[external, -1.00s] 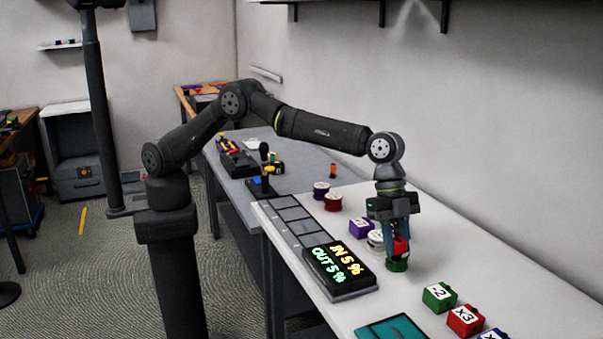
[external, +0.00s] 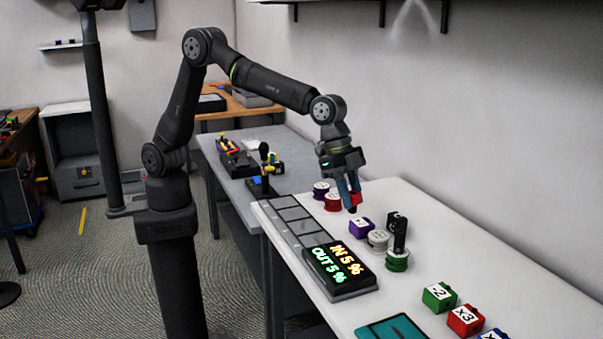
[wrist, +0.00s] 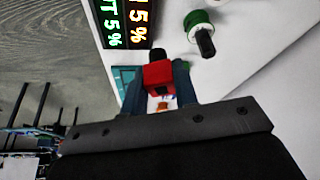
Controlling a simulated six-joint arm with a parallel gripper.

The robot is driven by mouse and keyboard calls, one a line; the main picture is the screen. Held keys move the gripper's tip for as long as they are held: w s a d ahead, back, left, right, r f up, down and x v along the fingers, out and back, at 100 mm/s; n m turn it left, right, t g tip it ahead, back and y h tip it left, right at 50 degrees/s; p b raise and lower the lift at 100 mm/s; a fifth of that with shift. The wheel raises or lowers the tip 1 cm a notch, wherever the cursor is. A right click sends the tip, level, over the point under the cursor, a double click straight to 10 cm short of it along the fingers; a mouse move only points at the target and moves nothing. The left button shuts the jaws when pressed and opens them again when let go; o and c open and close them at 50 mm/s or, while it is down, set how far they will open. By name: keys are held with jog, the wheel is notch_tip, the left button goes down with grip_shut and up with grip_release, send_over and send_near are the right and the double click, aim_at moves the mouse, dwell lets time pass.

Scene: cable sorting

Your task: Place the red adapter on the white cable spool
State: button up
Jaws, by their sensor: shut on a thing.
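My gripper (external: 354,203) is shut on the red adapter (external: 356,199) and holds it above the table, up and to the left of the white cable spool (external: 378,239). The wrist view shows the red adapter (wrist: 158,75) between the fingers, with a dark end pointing away. I cannot make out the white spool in the wrist view.
A black adapter (external: 399,230) stands upright at the green spool (external: 397,261). A lit display (external: 340,268) is in front. Labelled blocks, including a green one (external: 438,297), lie at the right.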

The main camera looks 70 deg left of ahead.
jog(key=shift+a, duration=0.35)
jog(key=w+a+f, duration=0.1)
jog(key=w+f, duration=0.1)
jog(key=w, duration=0.1)
jog(key=w+a+f, duration=0.1)
jog(key=w+f, duration=0.1)
jog(key=w, duration=0.2)
jog(key=w+f, duration=0.3)
jog(key=w, duration=0.1)
jog(key=shift+a, duration=0.4)
jog(key=shift+f, duration=1.95)
jog(key=shift+f, duration=0.2)
jog(key=o, duration=1)
jog(key=shift+r, duration=0.1)
